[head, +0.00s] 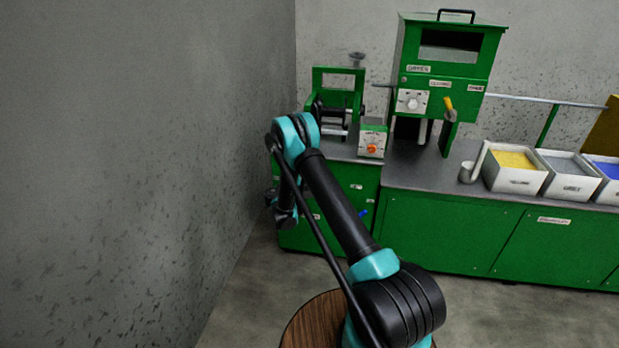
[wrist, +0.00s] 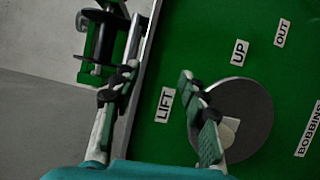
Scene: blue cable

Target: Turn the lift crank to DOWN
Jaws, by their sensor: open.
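The lift dial is a dark grey disc (wrist: 248,120) on the green panel in the wrist view. A pale piece (wrist: 229,129), seemingly the crank's handle, shows on it, partly hidden by one finger. A LIFT label (wrist: 164,105) is left of the disc and an UP label (wrist: 239,52) is above it. No DOWN label is visible. My gripper (wrist: 158,76) is open, with one finger overlapping the disc's left side and the other near the panel's left edge. Contact with the crank cannot be told. In the head view my arm hides the crank.
OUT (wrist: 282,33) and BOBBINS (wrist: 309,130) labels are on the same panel. A black spool-like part (wrist: 103,40) is at upper left. In the head view, the grey wall (head: 150,150) is left of my arm, and grey floor (head: 500,315) lies before the green cabinets (head: 440,230).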

